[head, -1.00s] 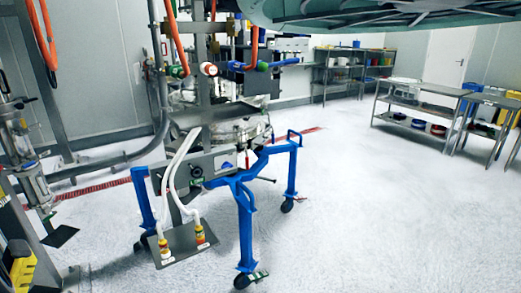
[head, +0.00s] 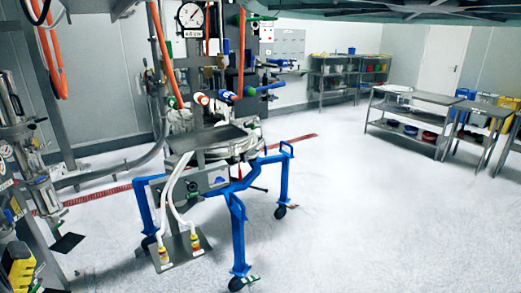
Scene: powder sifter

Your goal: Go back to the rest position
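My gripper is not in view in the head view, and no part of my arm can be made out with certainty. The powder sifter (head: 215,140) stands left of centre on a blue wheeled frame (head: 238,235). Two white hoses (head: 175,195) run down its front to a small metal plate (head: 180,252) with yellow and red fittings. A round pressure gauge (head: 190,16) shows above it.
Metal tables (head: 415,98) with bins stand at the right, and shelves (head: 347,72) stand at the back wall. A metal column with equipment (head: 35,180) stands at the far left. The white floor (head: 370,220) is open at centre and right. A large round structure (head: 400,8) hangs overhead.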

